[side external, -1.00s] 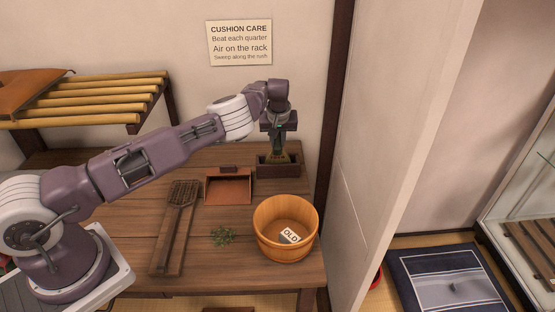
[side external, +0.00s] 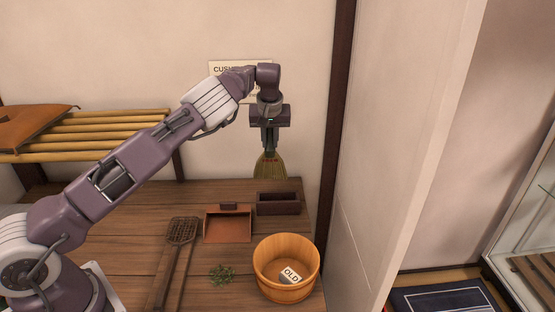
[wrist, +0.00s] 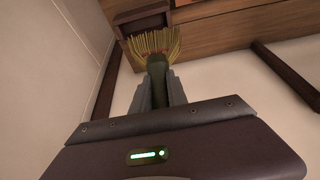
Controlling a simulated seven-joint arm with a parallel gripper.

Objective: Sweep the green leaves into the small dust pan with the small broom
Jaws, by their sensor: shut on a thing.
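The small broom (side external: 269,167) hangs bristles down from my gripper (side external: 269,148), which is shut on its handle. It is in the air above the dark box at the back of the table. In the wrist view the broom's yellow bristles (wrist: 150,44) fan out beyond the fingers of my gripper (wrist: 158,92). The small brown dust pan (side external: 228,226) lies on the table left of and in front of the dark box. The green leaves (side external: 221,274) lie in a small clump on the table, in front of the pan and left of the wooden tub.
The dark box (side external: 278,207) looks empty. A wooden tub (side external: 286,262) with an "OLD" label stands at the front right. A slatted paddle (side external: 180,240) lies left of the pan. A bamboo rack (side external: 100,140) holds a brown cushion (side external: 35,124). A wall rises behind.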

